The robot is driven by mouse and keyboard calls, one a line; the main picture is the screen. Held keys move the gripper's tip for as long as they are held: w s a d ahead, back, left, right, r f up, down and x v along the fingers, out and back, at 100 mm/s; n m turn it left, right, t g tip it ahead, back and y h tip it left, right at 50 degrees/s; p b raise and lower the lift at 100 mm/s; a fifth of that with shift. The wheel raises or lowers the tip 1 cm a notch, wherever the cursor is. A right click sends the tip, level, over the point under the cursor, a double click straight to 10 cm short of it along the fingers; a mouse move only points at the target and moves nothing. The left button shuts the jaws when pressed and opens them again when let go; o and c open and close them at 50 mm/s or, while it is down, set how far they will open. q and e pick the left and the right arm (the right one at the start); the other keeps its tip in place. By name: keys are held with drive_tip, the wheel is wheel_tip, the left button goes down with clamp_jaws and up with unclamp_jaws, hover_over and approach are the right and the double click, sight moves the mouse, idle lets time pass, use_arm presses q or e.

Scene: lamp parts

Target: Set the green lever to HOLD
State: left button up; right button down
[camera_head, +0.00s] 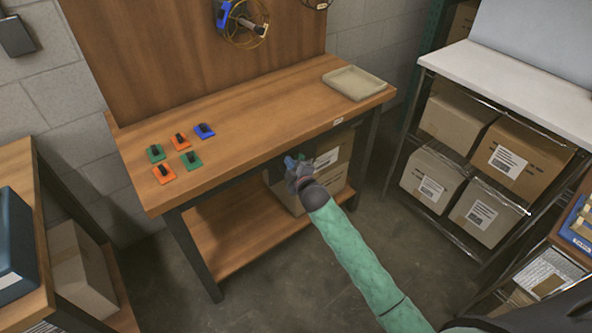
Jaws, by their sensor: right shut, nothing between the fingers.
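Two small green plates with black upright parts, one at the left (156,153) and one at the right (192,160), lie on the wooden workbench (265,110). I cannot tell whether either is the green lever, and no HOLD marking is readable. My right gripper (292,162) is in front of the bench's front edge, right of the plates and apart from them. It is shut and empty. Small blue and green bits show at its tip; I cannot tell what they belong to. My left gripper is out of view.
Two orange plates (164,174) and a blue one (205,131) lie among the green ones. A beige tray (359,82) sits at the bench's right end. A round wire frame (244,22) is on the backboard. Cartons (326,158) stand under the bench. The bench's middle is clear.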

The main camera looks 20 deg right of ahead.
drive_tip(key=shift+w+d+f+p, duration=0.2)
drive_tip(key=shift+w+d+f, duration=0.2)
drive_tip(key=shift+d, duration=0.2)
drive_tip(key=shift+w+d+f+p, duration=0.15)
drive_tip(key=shift+w+d+f, duration=0.1)
drive_tip(key=shift+w+d, duration=0.25)
drive_tip(key=shift+d+f, duration=0.25)
drive_tip(key=shift+d, duration=0.2)
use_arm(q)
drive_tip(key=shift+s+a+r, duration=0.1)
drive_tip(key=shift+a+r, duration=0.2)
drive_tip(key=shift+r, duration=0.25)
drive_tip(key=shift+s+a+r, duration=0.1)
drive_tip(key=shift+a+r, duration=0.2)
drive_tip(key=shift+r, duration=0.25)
use_arm(e)
drive_tip(key=shift+w, duration=0.15)
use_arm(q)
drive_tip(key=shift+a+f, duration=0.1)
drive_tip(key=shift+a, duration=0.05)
use_arm(e)
drive_tip(key=shift+d, duration=0.1)
